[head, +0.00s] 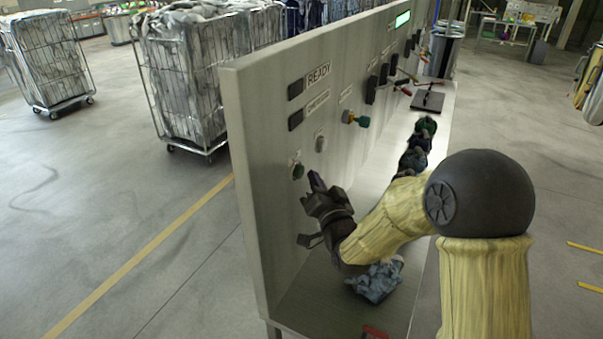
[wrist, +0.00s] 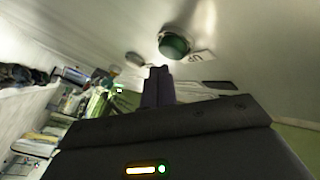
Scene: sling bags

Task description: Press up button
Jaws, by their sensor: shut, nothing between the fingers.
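The up button is a round green button (head: 298,171) on the grey upright panel (head: 262,215), near its left edge. In the wrist view the green button (wrist: 174,44) sits beside a small label (wrist: 201,57) that reads "UP". My gripper (head: 316,180) is just right of the button in the head view, with its fingers shut and empty. In the wrist view the dark fingertips (wrist: 159,72) are below the button, with a gap in the picture. I cannot tell whether the fingertips touch the panel.
A second, pale button (head: 320,143) and a green-yellow knob (head: 355,118) are farther along the panel. A crumpled blue cloth (head: 376,282) lies on the shelf below my arm. Wire carts with cloth (head: 185,85) stand behind the panel.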

